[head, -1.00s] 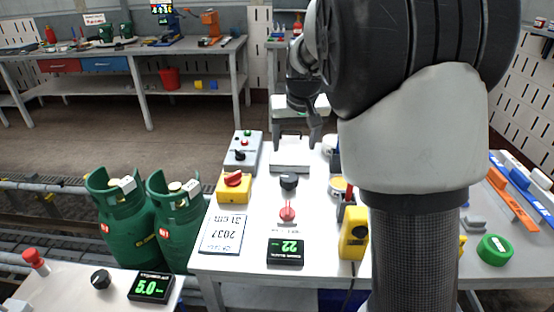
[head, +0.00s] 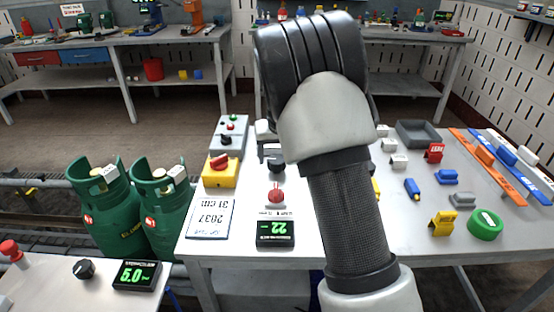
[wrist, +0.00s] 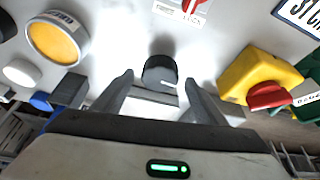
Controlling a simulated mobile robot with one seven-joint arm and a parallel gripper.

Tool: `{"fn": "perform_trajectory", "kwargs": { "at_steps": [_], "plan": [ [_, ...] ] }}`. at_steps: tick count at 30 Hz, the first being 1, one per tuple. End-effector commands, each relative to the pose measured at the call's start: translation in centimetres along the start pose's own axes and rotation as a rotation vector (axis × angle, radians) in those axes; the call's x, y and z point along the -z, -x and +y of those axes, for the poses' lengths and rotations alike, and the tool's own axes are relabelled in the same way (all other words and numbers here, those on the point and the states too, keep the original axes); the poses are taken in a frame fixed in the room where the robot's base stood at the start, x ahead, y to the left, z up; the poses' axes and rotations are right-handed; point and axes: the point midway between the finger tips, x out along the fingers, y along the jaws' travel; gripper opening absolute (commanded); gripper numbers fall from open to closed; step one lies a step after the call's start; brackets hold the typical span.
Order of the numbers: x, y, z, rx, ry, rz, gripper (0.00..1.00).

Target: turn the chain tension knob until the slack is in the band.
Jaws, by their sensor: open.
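A black knob (head: 276,165) stands on the white table, behind a red-headed part (head: 276,194) and a small display (head: 275,234) with green digits that look like 22. The knob's label is too small to read. In the wrist view the black knob (wrist: 160,72) has a white mark on its side and sits between the fingertips. My gripper (wrist: 158,82) is open, with one finger on each side of the knob and visible gaps. In the head view my arm hides most of the gripper.
A yellow box with a red knob (head: 220,169) stands close left of the black knob, with a white card (head: 211,218) in front. A yellow-topped round part (wrist: 55,40) is on the other side. Green cylinders (head: 105,205) stand left of the table.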

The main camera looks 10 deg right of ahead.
Motion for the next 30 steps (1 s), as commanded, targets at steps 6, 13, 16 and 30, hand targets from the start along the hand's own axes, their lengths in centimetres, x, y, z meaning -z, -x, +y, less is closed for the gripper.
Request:
{"fn": "perform_trajectory", "kwargs": {
  "at_steps": [6,13,16,30],
  "plan": [
    [0.02,-0.74,0.01,0.0,0.0,0.001,0.65],
    [0.01,-0.72,0.01,0.0,0.0,0.0,0.57],
    [0.0,-0.71,0.02,0.0,0.0,0.0,0.4],
    [-0.05,-0.82,0.19,0.025,0.055,0.0,0.24]
  ]
}}
